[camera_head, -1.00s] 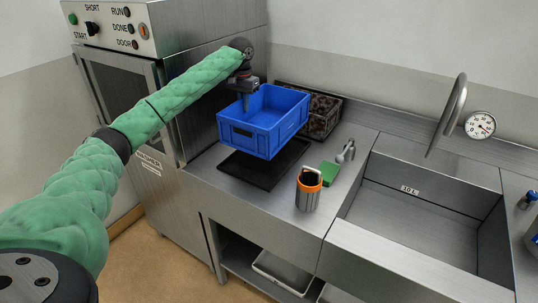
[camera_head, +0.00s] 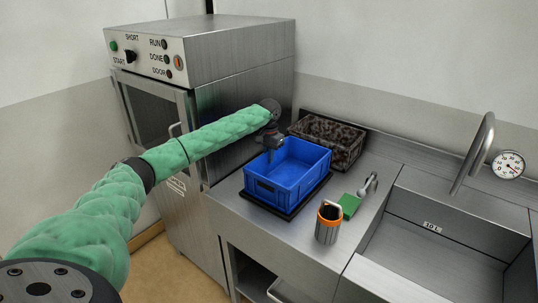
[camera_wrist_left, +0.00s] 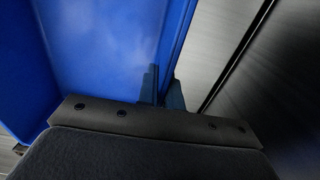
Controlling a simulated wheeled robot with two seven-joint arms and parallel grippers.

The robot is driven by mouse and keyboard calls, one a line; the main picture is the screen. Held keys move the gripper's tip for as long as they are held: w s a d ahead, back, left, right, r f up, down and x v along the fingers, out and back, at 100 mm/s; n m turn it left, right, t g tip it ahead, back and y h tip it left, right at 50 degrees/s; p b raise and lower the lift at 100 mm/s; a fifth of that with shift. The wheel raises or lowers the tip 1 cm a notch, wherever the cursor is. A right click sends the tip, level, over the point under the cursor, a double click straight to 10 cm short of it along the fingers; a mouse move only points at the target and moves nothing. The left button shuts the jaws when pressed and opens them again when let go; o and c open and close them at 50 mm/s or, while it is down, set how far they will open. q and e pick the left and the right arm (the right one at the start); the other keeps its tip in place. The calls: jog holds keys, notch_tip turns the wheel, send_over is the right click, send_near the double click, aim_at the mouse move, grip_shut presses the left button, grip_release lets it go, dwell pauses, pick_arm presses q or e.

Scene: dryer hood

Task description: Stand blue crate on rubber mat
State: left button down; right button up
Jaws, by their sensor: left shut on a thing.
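The blue crate (camera_head: 288,170) is upright and appears to rest on the black rubber mat (camera_head: 292,212), whose front and right edges show beneath it. My left gripper (camera_head: 272,152) is at the crate's left rear rim and is shut on its wall. In the left wrist view the gripper's fingers (camera_wrist_left: 160,88) straddle the blue crate wall (camera_wrist_left: 105,50). The crate hides most of the mat. My right gripper is not in view.
A dark speckled crate (camera_head: 330,138) stands behind the blue crate. A cup with an orange rim (camera_head: 328,226), a green sponge (camera_head: 349,205) and a small tap (camera_head: 370,184) are to the right, before the sink (camera_head: 440,245). The dishwasher (camera_head: 200,90) stands at left.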

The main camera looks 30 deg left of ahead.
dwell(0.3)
pick_arm(q)
jog(key=c, duration=1.9)
grip_release()
jog(key=shift+f, duration=0.1)
jog(key=o, duration=0.3)
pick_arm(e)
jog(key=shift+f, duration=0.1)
pick_arm(q)
jog(key=shift+o, duration=0.2)
